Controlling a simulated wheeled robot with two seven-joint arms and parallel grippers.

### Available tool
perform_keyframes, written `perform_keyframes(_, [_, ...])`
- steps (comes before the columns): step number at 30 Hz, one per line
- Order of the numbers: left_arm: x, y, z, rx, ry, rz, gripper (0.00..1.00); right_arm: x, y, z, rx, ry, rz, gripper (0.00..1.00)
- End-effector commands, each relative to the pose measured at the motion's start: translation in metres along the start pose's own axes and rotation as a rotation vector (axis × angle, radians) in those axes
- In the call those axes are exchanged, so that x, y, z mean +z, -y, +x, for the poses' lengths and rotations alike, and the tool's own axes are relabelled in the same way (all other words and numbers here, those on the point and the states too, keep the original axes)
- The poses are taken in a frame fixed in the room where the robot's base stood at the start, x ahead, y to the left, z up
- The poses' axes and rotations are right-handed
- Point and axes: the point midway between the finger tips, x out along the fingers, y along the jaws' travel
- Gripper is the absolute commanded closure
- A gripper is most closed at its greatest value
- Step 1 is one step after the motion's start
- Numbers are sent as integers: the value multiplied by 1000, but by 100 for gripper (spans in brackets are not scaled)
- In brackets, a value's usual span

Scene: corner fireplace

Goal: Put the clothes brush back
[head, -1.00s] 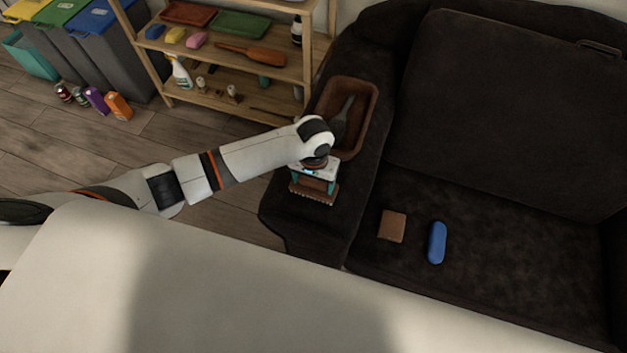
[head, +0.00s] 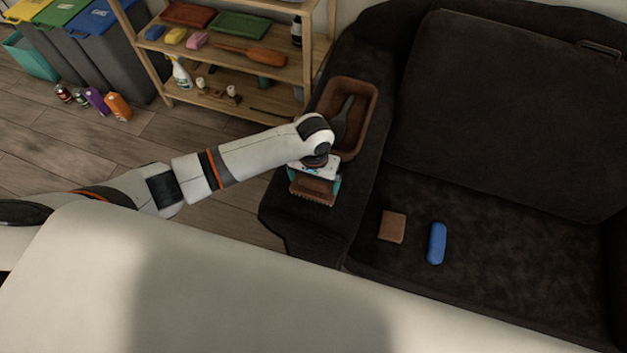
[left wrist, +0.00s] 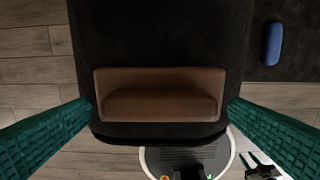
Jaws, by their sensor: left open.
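The brown clothes brush (head: 313,187) is at the front part of the dark sofa's left armrest, and it appears to rest there. In the left wrist view the brush (left wrist: 160,78) lies crosswise near the armrest's end, with a darker rounded part along its middle. My left gripper (head: 315,186) is open above the brush. Its teal fingers (left wrist: 160,118) stand wide apart on either side of the brush, with visible gaps.
A brown open tray (head: 371,112) holding a dark long-handled tool (head: 342,120) sits farther back on the armrest. A brown square item (head: 392,226) and a blue rounded case (head: 437,243) lie on the seat. A wooden shelf (head: 270,68) stands behind left.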

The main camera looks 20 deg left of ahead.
Motion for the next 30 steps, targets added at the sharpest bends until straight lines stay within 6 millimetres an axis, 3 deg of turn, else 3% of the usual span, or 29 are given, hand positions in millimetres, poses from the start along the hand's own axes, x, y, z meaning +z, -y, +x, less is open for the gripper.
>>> perform_keyframes(9, [1, 0, -70, -1, 3, 0, 1, 0, 5, -9, -6, -1, -2, 67])
perform_keyframes(15, [1, 0, -98, -1, 2, 0, 1, 0, 5, -10, -6, -2, -1, 67])
perform_keyframes(30, [0, 0, -106, 0, 0, 0, 1, 0, 5, -11, -6, -2, 0, 67])
